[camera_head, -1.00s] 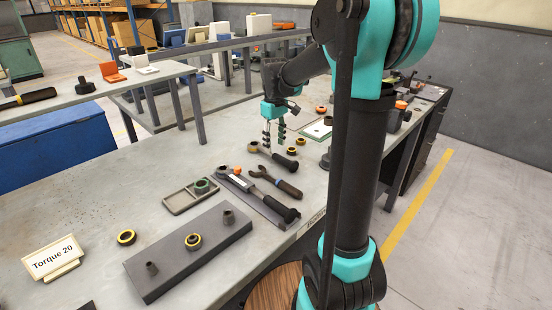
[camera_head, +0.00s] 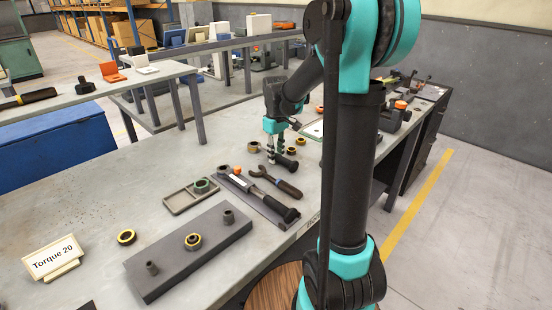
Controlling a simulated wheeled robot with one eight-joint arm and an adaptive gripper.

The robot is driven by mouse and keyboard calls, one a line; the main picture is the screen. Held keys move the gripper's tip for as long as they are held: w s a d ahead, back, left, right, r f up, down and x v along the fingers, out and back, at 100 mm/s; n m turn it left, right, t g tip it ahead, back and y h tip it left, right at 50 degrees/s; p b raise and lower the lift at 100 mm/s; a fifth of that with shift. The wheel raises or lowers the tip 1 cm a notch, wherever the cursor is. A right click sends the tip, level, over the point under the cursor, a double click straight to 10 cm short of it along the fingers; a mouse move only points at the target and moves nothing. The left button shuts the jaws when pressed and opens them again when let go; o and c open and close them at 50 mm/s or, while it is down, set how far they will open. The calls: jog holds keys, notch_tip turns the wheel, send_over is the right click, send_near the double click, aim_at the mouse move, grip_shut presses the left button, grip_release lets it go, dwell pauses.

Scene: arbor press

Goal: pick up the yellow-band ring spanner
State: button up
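A ring spanner with a tan ring end (camera_head: 254,147) and a black handle (camera_head: 288,164) lies on the bench. It appears to be the yellow-band ring spanner, but I cannot make out its band. My gripper (camera_head: 275,158) points down over its middle, with the fingers at the shaft between ring and handle. The fingers hide part of the shaft. Whether they are closed on it is too small to tell. The spanner appears to rest on the bench.
An open-ended spanner (camera_head: 274,181) and a torque wrench (camera_head: 258,196) lie just in front. Small rings (camera_head: 293,150) sit to the right. A grey tray (camera_head: 178,203), a dark block with posts (camera_head: 170,265) and a "Torque 20" sign (camera_head: 52,258) stand nearer.

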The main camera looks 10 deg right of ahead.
grip_shut()
jog(key=shift+r, duration=0.1)
